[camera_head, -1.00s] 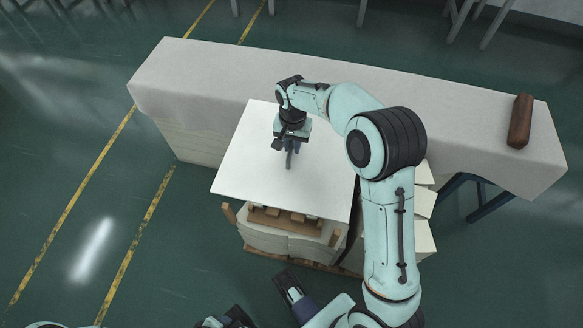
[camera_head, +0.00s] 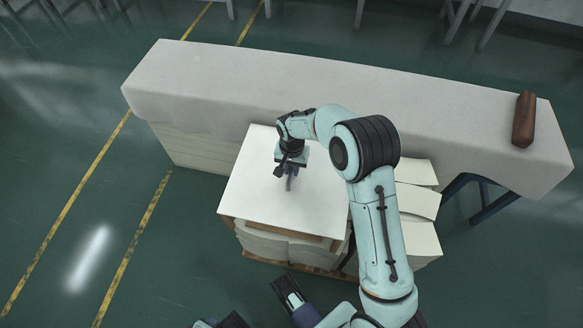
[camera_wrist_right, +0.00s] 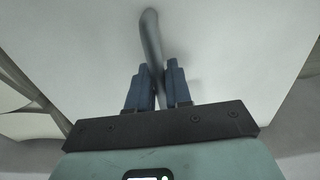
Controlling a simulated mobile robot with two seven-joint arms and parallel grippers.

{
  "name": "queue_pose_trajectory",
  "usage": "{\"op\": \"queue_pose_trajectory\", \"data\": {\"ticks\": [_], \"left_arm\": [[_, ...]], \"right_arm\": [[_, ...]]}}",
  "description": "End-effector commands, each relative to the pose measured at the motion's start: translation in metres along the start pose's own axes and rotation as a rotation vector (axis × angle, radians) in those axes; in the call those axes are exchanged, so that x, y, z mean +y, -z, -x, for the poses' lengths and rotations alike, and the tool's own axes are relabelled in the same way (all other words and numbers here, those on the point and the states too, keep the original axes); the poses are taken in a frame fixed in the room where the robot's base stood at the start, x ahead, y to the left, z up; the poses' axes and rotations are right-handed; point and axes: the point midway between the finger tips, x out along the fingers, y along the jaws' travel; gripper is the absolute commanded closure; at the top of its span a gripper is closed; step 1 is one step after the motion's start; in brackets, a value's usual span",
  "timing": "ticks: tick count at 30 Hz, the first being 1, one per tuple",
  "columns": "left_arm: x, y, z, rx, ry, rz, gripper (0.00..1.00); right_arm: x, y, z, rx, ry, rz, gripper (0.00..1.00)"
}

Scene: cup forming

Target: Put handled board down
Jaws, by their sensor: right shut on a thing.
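The handled board is a large white square panel (camera_head: 252,190) with a grey bar handle on its upper face. My right gripper (camera_head: 291,178) is shut on the handle (camera_wrist_right: 151,40), which passes between its blue fingers in the right wrist view. The board lies about level, right over a stack of pale layers (camera_head: 270,244) in front of the covered table. A brown wooden edge shows just under its front side. Whether the board touches what is below cannot be told. The board hides most of the stack top.
A long table with a grey cloth (camera_head: 230,80) runs behind the board, mostly bare. A brown roller-like object (camera_head: 523,119) lies at its right end. Stacked white slabs (camera_head: 418,205) stand right of the board, partly behind my arm. Floor at left is free.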

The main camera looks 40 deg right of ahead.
Motion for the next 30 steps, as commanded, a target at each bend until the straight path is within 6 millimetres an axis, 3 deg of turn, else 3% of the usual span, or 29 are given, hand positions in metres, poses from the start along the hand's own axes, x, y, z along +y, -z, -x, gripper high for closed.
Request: {"op": "queue_pose_trajectory", "data": {"ticks": [6, 7, 9, 20, 23, 30], "left_arm": [[0.000, 0.001, -0.001, 0.003, 0.000, 0.000, 0.57], [0.000, 0.001, -0.001, 0.004, 0.000, 0.000, 0.57], [0.000, 0.001, -0.001, 0.004, 0.000, 0.000, 0.57], [0.001, -0.001, 0.002, -0.004, 0.000, -0.001, 0.57], [0.002, -0.006, 0.006, -0.017, -0.001, -0.002, 0.57], [0.007, -0.025, 0.022, -0.076, -0.005, -0.007, 0.57]], "right_arm": [[-0.001, 0.000, -0.002, 0.001, 0.001, 0.000, 1.00], [0.000, 0.000, -0.002, 0.000, 0.000, 0.000, 0.74], [0.000, 0.000, -0.002, 0.000, 0.000, 0.000, 0.55], [0.000, 0.000, 0.004, 0.001, 0.001, 0.000, 0.55], [-0.001, 0.000, 0.016, 0.002, 0.002, 0.000, 0.55], [0.000, 0.000, 0.069, 0.003, 0.003, 0.000, 0.55]]}}
